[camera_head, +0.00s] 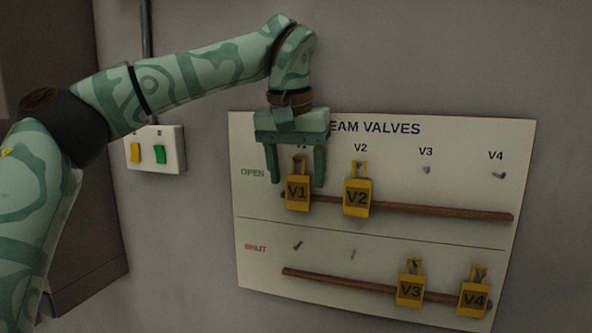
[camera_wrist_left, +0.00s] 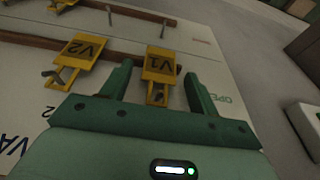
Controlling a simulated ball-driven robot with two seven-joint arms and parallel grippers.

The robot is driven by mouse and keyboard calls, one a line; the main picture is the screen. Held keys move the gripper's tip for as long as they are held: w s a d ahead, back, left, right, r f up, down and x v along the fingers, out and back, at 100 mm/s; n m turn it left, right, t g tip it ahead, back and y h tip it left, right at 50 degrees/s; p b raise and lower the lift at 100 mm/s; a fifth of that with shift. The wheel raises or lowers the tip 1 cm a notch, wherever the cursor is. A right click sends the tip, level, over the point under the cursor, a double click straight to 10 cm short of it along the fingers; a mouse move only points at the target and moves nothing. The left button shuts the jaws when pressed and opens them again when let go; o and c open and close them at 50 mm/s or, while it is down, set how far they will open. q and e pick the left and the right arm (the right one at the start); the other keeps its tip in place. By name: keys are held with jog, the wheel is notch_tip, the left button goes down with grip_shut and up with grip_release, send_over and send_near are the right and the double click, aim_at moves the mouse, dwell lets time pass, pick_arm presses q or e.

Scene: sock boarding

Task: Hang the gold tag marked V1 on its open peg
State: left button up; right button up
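The gold tag V1 (camera_head: 297,194) is upright in the OPEN row of the white valve board (camera_head: 400,232), under the partly hidden V1 label. Its frame top is at the V1 open peg, and its lower part lies in front of the upper wooden rail. My left gripper (camera_head: 296,182) is open, with one finger on each side of the tag's top. In the left wrist view, gaps show between the tag V1 (camera_wrist_left: 159,66) and both fingers, so they do not grip it. My right gripper is out of view.
Tag V2 (camera_head: 357,197) hangs in the OPEN row close to the right. Tags V3 (camera_head: 411,289) and V4 (camera_head: 474,298) hang in the SHUT row. The open pegs of V3 and V4 are bare. A switch box (camera_head: 155,149) is on the wall at left.

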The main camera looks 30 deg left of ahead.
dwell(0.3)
pick_arm(q)
jog(key=shift+s+r, duration=0.1)
jog(key=shift+r, duration=0.45)
jog(key=s+d+b, duration=0.3)
jog(key=s+b, duration=0.1)
jog(key=s, duration=0.7)
jog(key=shift+s, duration=0.4)
